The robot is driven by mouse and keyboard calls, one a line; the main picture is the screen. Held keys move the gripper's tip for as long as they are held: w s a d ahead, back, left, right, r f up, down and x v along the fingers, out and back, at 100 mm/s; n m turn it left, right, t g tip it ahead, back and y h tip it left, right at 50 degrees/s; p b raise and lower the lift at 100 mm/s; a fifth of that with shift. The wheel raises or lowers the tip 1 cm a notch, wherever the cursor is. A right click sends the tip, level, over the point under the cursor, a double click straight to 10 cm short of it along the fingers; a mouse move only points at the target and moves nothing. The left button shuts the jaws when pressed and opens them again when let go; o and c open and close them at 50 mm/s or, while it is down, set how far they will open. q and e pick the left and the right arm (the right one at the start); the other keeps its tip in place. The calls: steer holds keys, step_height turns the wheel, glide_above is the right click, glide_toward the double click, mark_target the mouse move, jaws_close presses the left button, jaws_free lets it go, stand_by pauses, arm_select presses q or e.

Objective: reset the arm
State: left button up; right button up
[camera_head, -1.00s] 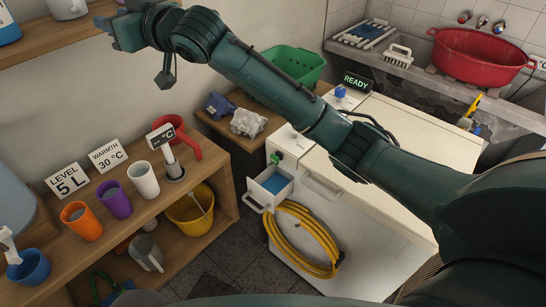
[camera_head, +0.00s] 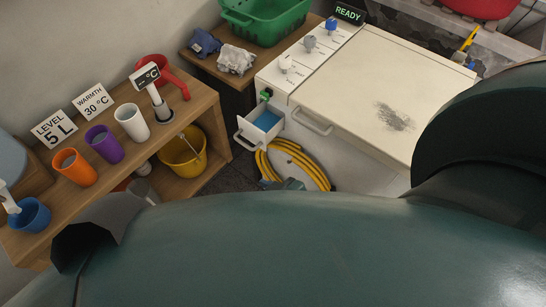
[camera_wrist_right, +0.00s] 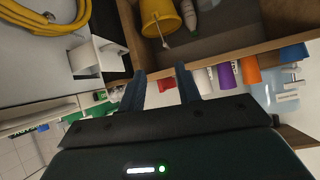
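My right arm fills the bottom and right of the head view as large dark green links. In the right wrist view my right gripper (camera_wrist_right: 161,72) is open, with its two fingers apart and nothing between them. In that view the fingers point toward the wooden shelf (camera_wrist_right: 222,57), with the open drawer (camera_wrist_right: 112,60) beside them on the left. In the head view the gripper is mostly hidden by my arm; a small grey-green part shows low near the yellow hose. My left gripper is in neither view.
The white machine (camera_head: 370,85) has its small drawer (camera_head: 245,133) pulled out, with blue contents. A coiled yellow hose (camera_head: 300,160) hangs on its front. The shelf top holds orange (camera_head: 75,167), purple (camera_head: 104,144) and white (camera_head: 132,122) cups. A yellow bucket (camera_head: 185,160) stands below.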

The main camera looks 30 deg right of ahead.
steer(key=shift+h, duration=0.3)
steer(key=s, duration=0.1)
steer(key=s+d+f, duration=0.1)
steer(key=s, duration=0.1)
steer(key=shift+s+d+f, duration=0.15)
steer(key=shift+s+f, duration=0.1)
stand_by(0.8)
